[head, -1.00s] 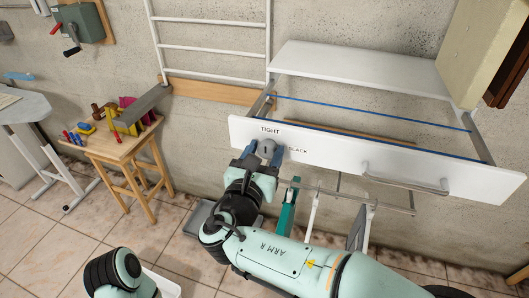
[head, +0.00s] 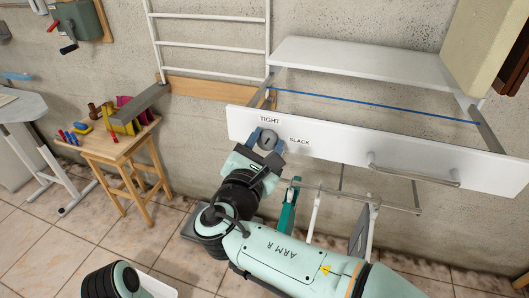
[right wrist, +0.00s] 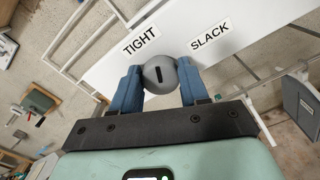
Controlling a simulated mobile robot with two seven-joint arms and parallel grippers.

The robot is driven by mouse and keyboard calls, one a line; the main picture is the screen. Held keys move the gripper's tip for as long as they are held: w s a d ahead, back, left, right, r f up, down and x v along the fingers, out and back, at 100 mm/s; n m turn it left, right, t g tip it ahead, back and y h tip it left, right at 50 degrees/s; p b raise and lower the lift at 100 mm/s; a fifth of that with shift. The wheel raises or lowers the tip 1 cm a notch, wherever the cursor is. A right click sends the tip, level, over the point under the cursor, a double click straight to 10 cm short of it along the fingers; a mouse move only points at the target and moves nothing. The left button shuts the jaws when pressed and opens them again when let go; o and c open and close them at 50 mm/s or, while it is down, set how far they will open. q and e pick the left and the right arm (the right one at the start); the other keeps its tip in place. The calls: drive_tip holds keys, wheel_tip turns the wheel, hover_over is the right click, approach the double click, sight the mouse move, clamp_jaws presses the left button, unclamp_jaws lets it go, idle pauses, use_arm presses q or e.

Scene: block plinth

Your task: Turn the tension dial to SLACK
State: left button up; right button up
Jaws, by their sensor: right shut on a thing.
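The tension dial (head: 267,139) is a round grey knob on the front of a white panel (head: 330,147). My right gripper (head: 266,143) is shut on the dial, with one blue finger on each side of it. In the right wrist view, the dial (right wrist: 160,75) has a short black mark on its face. The mark stands almost upright, between the TIGHT label (right wrist: 141,40) at upper left and the SLACK label (right wrist: 210,40) at upper right. My left gripper is out of view; only part of that arm shows at the bottom left.
A metal bar handle (head: 412,176) sticks out of the panel to the right of the dial. A wooden stool (head: 122,160) with several tools stands at the left. A white ladder-like rack (head: 210,45) is on the wall above.

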drive_tip(key=m+b, duration=0.2)
drive_tip(key=shift+f+m+b, duration=0.2)
drive_tip(key=shift+m+b, duration=0.1)
drive_tip(key=shift+m, duration=0.1)
drive_tip(key=m+b, duration=0.3)
drive_tip(key=shift+d+m, duration=0.1)
drive_tip(key=shift+m, duration=0.2)
drive_tip(key=m+b, duration=0.3)
drive_tip(key=m, duration=0.1)
drive_tip(key=shift+f, duration=0.1)
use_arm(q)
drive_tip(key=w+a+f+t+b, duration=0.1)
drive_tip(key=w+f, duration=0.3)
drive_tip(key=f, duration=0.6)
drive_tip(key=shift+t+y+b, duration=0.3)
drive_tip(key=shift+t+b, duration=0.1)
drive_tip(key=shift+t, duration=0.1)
use_arm(e)
drive_tip(key=shift+m, duration=1.3)
drive_tip(key=o, duration=1)
drive_tip(key=shift+s, duration=0.1)
